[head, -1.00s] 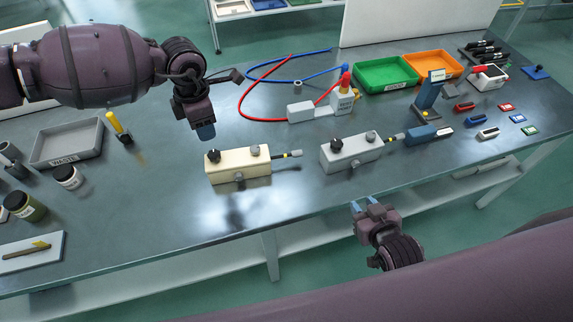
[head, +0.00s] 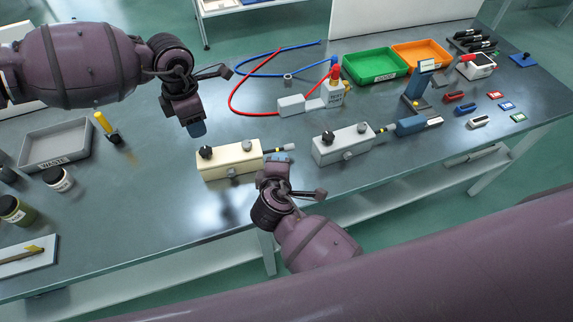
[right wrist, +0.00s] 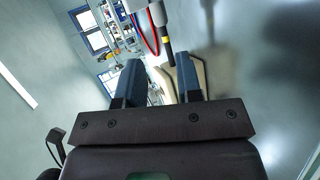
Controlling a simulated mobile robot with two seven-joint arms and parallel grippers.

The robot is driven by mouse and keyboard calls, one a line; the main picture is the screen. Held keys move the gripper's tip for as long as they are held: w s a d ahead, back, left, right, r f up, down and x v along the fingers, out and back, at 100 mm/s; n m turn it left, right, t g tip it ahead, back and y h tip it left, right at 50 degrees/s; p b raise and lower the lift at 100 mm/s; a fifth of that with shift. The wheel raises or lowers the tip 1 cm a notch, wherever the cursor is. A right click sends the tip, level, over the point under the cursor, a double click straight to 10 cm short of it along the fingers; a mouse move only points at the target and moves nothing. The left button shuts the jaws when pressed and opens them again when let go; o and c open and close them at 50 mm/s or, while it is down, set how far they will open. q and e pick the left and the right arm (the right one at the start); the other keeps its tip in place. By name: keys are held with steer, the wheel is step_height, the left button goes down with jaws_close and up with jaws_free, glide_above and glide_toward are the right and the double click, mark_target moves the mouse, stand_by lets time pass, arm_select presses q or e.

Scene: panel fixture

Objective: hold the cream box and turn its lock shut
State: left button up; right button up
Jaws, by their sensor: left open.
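The cream box (head: 228,165) stands on the bench. It has a black knob (head: 205,152) and a grey knob (head: 246,145) on top, and a rod with a yellow band (head: 272,150) at its right end. My left gripper (head: 197,129) is open above and behind the box, apart from it. My right gripper (head: 277,161) is at the box's right end and covers part of it. In the right wrist view its blue fingers (right wrist: 158,82) are apart, with the cream box (right wrist: 199,72) partly hidden behind one finger. Contact cannot be told.
A similar grey box (head: 343,146) stands to the right. Red and blue hoses (head: 240,100) lie behind. A grey waste tray (head: 55,145) and jars are at left; green (head: 375,66) and orange (head: 420,56) trays are at back right. Bench in front of the cream box is clear.

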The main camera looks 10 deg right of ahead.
mark_target(293, 149)
steer(key=shift+s+d+n+h, duration=0.25)
steer(key=shift+d+h, duration=0.25)
steer(key=shift+d, duration=0.25)
steer(key=shift+w+d+g, duration=0.1)
steer(key=shift+w+g, duration=0.05)
steer(key=shift+g, duration=0.15)
steer(key=x, duration=1)
steer(key=shift+w+d, duration=0.1)
steer(key=shift+w, duration=0.15)
jaws_close()
